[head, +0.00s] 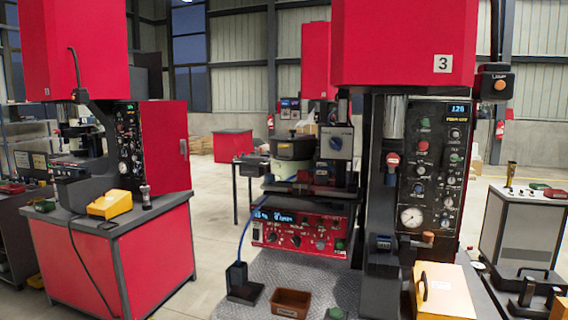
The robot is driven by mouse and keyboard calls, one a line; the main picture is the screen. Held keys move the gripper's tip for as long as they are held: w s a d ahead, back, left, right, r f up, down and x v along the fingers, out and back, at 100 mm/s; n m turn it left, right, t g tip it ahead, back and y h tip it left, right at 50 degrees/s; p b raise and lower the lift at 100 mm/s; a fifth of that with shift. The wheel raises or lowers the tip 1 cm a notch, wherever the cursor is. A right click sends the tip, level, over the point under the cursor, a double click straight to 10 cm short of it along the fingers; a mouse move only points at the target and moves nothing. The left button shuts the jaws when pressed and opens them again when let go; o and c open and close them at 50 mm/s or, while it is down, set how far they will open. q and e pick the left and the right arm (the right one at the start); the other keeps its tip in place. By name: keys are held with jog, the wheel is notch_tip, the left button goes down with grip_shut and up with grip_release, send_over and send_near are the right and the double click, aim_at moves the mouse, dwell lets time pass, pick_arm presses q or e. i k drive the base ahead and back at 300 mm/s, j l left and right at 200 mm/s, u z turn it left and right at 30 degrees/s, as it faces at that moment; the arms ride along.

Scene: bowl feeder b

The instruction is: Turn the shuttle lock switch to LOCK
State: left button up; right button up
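The press station marked 3 stands right of centre. Its dark upright control panel (435,165) carries several knobs, buttons, a lit blue display and a round white gauge (411,217). A red control box (300,232) with two blue displays and several small knobs sits low on the station's left side. The labels are too small to read, so I cannot tell which knob is the shuttle lock switch or how it is set. Neither of my grippers can be made out in the head view.
A patterned metal worktop (275,268) lies in front, with a brown bin (290,303) and a black stand (240,283) with a blue cable. A yellow-orange box (445,290) stands at front right. A grey cabinet (520,240) is further right. Open floor lies left of the station.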

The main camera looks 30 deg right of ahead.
aim_at(336, 143)
jog(key=z, duration=1.3)
